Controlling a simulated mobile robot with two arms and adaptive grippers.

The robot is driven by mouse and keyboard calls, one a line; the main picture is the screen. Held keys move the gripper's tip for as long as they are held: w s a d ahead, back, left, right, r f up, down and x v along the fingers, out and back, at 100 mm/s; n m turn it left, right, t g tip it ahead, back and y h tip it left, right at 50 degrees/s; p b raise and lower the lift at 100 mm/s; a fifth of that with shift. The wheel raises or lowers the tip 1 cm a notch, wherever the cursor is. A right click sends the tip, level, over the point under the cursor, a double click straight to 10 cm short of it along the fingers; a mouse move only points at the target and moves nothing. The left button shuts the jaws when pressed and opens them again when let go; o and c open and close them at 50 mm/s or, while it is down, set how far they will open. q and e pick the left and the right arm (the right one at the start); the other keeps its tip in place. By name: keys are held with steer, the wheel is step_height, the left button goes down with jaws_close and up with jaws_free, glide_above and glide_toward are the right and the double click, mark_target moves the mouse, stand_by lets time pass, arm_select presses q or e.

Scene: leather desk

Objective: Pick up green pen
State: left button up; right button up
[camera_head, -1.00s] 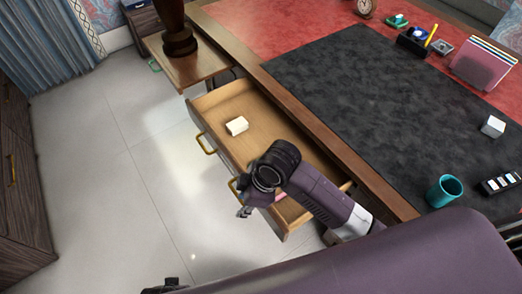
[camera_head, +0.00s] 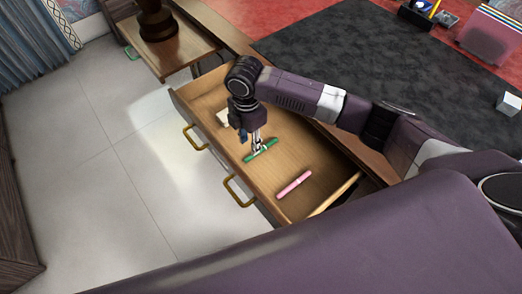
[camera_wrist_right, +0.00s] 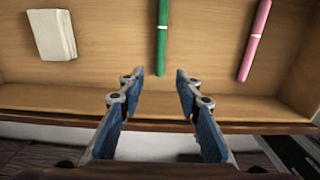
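The green pen (camera_head: 270,145) lies on the floor of an open wooden drawer (camera_head: 300,155). In the right wrist view the green pen (camera_wrist_right: 162,35) points away from me, its near end lined up with the gap between the fingertips. My right gripper (camera_head: 257,146) reaches down into the drawer at the pen. It also shows in the right wrist view (camera_wrist_right: 158,82), open, with a finger on each side and nothing between the pads. I cannot tell how high the tips are above the drawer floor. My left gripper is not in view.
A pink pen (camera_head: 294,183) lies in the drawer nearer its front right. A white block (camera_wrist_right: 52,35) lies to the left of the green pen, partly hidden by my arm in the head view. The drawer's front wall (camera_head: 215,153) has brass handles. The dark desk mat (camera_head: 350,70) lies beyond.

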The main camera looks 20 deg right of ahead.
mark_target(261, 150)
steer(key=f, duration=0.3)
steer(key=d+f, duration=0.1)
steer(key=f, duration=0.1)
steer(key=shift+w+d+f, duration=0.1)
steer(key=shift+w+f, duration=0.1)
steer(key=shift+f, duration=0.75)
jaws_close()
